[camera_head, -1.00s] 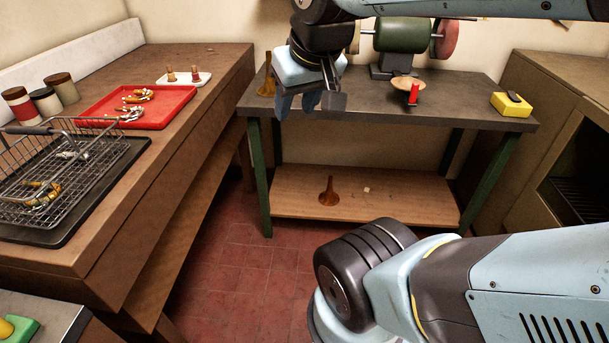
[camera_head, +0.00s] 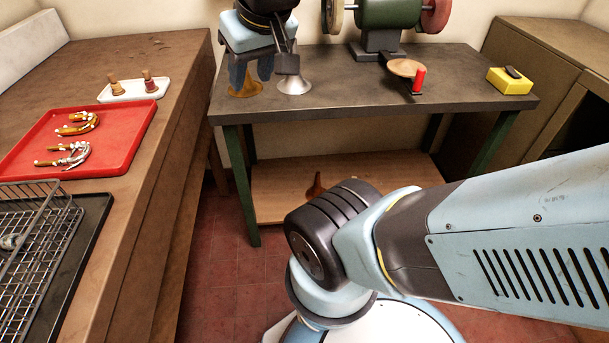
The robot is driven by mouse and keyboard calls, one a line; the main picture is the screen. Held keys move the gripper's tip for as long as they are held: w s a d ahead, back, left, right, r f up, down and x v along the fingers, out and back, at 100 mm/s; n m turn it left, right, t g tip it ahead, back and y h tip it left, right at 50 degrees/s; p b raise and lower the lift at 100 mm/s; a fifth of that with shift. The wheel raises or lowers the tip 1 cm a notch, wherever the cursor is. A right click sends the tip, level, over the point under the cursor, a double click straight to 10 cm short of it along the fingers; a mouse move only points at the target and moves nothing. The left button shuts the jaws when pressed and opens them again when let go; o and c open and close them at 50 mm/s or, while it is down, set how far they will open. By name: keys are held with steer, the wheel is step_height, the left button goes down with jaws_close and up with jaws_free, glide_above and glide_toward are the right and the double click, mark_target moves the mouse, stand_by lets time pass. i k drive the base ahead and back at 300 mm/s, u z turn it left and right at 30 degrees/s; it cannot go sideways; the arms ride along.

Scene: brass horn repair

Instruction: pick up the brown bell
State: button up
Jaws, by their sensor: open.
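An amber-brown bell (camera_head: 245,90) stands flared end down at the left of the dark workbench top. My gripper (camera_head: 252,76) is open, fingers pointing down, in front of this bell in the picture and hiding its upper part. Whether the fingers are around it or only nearer the camera, I cannot tell. A silver bell (camera_head: 294,86) stands just to its right, its top hidden by my gripper. Another brown bell (camera_head: 316,187) stands on the wooden lower shelf; my arm covers its lower part.
The workbench (camera_head: 340,102) also bears a green grinder (camera_head: 382,14), a round tan piece with a red handle (camera_head: 406,68) and a yellow block (camera_head: 509,82). On the left counter are a red tray (camera_head: 118,150), a white tray (camera_head: 130,92) and a wire basket (camera_head: 35,235).

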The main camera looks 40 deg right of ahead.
mark_target(318, 184)
steer(key=u, duration=1.55)
steer(key=i, duration=0.1)
steer(key=z, duration=2.95)
steer(key=k, duration=0.5)
steer(key=z, duration=0.25)
steer(key=i, duration=0.5)
steer(key=u, duration=0.1)
